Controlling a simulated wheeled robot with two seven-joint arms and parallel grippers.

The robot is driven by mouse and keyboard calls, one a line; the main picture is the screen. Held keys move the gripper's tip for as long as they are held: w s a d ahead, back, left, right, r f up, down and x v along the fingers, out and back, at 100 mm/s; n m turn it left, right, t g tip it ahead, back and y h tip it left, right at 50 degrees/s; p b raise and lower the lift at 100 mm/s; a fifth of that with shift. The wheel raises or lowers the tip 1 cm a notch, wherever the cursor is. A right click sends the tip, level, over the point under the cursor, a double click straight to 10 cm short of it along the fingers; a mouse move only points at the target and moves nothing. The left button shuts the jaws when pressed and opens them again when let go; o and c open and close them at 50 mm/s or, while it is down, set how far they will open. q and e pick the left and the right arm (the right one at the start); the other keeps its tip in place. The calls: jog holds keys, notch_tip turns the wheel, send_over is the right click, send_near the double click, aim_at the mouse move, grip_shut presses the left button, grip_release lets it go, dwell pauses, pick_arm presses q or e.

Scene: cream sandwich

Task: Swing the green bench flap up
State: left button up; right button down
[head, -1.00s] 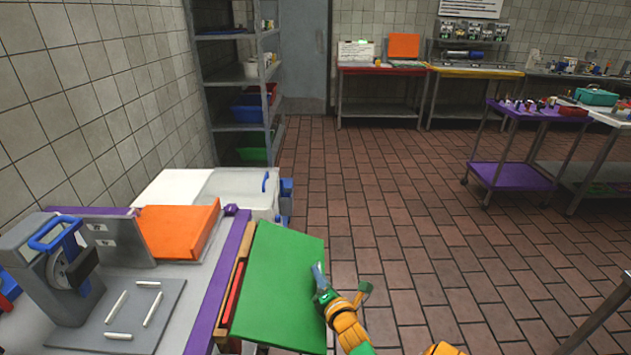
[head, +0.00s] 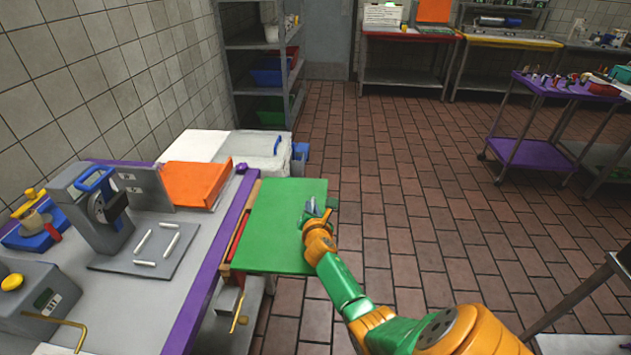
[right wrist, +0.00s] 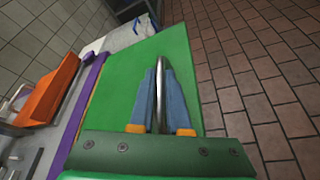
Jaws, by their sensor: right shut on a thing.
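The green bench flap (head: 275,225) sticks out from the right side of the bench, along its purple edge (head: 222,252). It looks roughly level with the bench top, though its exact tilt is hard to tell. My right gripper (head: 312,207) is at the flap's outer right side. In the right wrist view my right gripper (right wrist: 160,95) has its blue fingers shut on a thin metal bar handle (right wrist: 161,72) above the green surface. The fingers hide part of the handle. My left gripper is not in view.
The bench carries an orange box (head: 195,182), a grey slicer-like machine (head: 95,210) and a board (head: 150,245) with white sticks. A white chest (head: 255,148) stands beyond the flap. Open tiled floor (head: 420,200) lies to the right. A metal table edge (head: 580,295) is at lower right.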

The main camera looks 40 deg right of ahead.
jog(key=shift+r, duration=0.15)
jog(key=c, duration=0.9)
grip_release()
jog(key=shift+w+a, duration=0.1)
jog(key=p+v, duration=0.2)
jog(key=v, duration=0.4)
jog(key=shift+a, duration=0.1)
jog(key=shift+s+a+r, duration=0.15)
jog(key=shift+s+a, duration=0.1)
jog(key=shift+s, duration=0.25)
jog(key=shift+w, duration=0.1)
jog(key=shift+d, duration=0.1)
